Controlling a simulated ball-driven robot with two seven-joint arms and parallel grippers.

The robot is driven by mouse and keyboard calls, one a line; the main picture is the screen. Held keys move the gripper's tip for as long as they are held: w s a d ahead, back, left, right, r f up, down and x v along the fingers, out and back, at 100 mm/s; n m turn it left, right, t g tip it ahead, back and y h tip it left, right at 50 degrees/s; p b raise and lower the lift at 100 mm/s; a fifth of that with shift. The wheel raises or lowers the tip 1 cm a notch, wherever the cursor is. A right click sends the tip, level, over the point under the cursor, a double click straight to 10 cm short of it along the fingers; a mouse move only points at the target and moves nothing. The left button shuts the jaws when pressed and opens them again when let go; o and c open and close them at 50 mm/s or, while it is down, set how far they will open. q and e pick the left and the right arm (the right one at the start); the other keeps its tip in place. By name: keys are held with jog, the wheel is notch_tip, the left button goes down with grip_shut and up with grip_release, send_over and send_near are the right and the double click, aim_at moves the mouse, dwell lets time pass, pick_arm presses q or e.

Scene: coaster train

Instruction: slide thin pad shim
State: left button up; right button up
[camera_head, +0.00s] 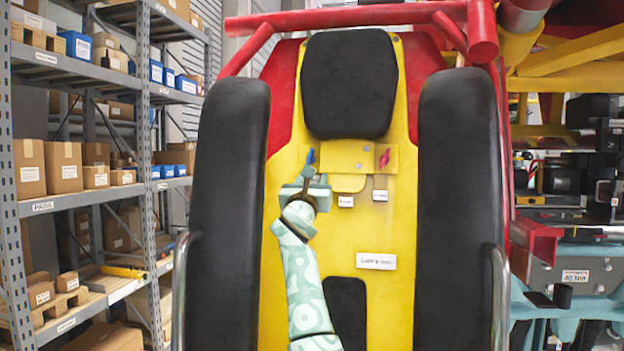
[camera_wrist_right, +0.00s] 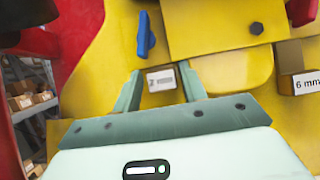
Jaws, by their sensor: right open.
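In the right wrist view a small piece with a white label (camera_wrist_right: 161,80), which seems to read 2 mm, lies between the two fingers of my right gripper (camera_wrist_right: 159,71). The fingers stand apart on either side of it; whether they touch it I cannot tell. In the head view my right gripper (camera_head: 309,181) is at the yellow seat back (camera_head: 390,240) and hides this piece. A pale tan pad (camera_wrist_right: 220,72) lies just right of the fingers. A thicker block labelled 6 mm (camera_wrist_right: 290,53) is further right. My left gripper is not in view.
A blue lever (camera_wrist_right: 146,35) stands just above the fingers. A yellow plate with a bolt (camera_wrist_right: 256,28) overhangs the tan pad. Black side cushions (camera_head: 228,200) flank the seat. Shelves with boxes stand left.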

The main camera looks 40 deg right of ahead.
grip_shut()
jog(key=f, duration=0.4)
jog(key=shift+s+a+b, duration=0.1)
jog(key=shift+a+b, duration=0.15)
jog(key=shift+b, duration=0.05)
grip_release()
jog(key=shift+s+a+r, duration=0.1)
jog(key=shift+r, duration=0.05)
